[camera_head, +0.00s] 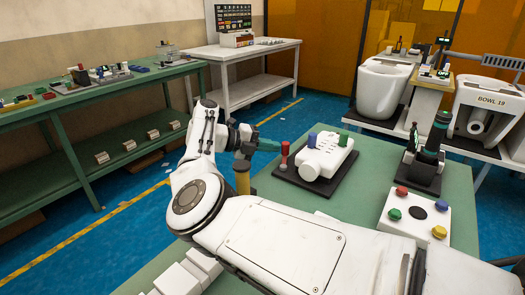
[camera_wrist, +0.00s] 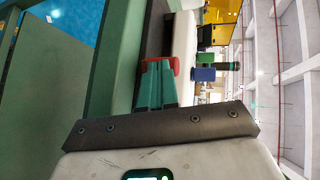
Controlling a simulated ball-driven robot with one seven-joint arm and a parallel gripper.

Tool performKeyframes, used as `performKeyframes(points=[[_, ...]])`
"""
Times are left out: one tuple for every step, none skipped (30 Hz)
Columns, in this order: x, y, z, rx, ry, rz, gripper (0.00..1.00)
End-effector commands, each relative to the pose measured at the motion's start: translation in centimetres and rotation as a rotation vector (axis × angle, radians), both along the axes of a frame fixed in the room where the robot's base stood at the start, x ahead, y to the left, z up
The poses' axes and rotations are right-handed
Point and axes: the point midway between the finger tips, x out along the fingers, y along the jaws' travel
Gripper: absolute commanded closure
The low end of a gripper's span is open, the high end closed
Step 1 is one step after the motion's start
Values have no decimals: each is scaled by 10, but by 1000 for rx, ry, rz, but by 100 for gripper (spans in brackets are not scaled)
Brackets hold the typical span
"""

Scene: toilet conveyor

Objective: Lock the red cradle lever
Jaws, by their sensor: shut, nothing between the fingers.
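The red lever (camera_head: 284,149) stands upright at the left end of a dark base plate (camera_head: 313,184) on the green table. The plate carries a white cradle body (camera_head: 326,156) with a blue knob (camera_head: 312,140) and a green knob (camera_head: 343,140). My gripper (camera_head: 277,147) has teal fingers, shut and empty, pointing right with tips close beside the lever's top. In the wrist view the shut fingertips (camera_wrist: 158,64) are right by the lever's red end (camera_wrist: 176,65). I cannot tell whether they touch. The blue knob (camera_wrist: 205,74) and green knob (camera_wrist: 204,58) show beyond.
A white box (camera_head: 414,217) with colored buttons stands at the right of the green table (camera_head: 361,188). A dark cylindrical device (camera_head: 432,150) stands behind it. Toilet bowls (camera_head: 383,88) are at the back right. Green shelving (camera_head: 100,90) is at the left.

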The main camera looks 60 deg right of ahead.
Motion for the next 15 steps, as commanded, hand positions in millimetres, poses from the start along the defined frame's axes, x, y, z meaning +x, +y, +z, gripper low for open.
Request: performKeyframes(points=[[-2, 2, -1, 0, 0, -9, 100], [-3, 2, -1, -1, -1, -14, 100], [-4, 2, -1, 0, 0, -18, 100], [-4, 2, -1, 0, 0, -20, 100], [-5, 1, -1, 0, 0, -21, 100], [-5, 0, -1, 0, 0, -21, 100], [-6, 0, -1, 0, 0, -21, 100], [-6, -1, -1, 0, 0, -21, 100], [-7, -2, -1, 0, 0, -21, 100], [-8, -3, -1, 0, 0, -21, 100], [-8, -4, -1, -1, -1, -21, 100], [-9, -5, -1, -1, -1, -21, 100], [-10, -6, -1, -1, -1, -21, 100], [-11, -7, -1, -1, -1, -22, 100], [-12, -9, -1, 0, 0, -21, 100]])
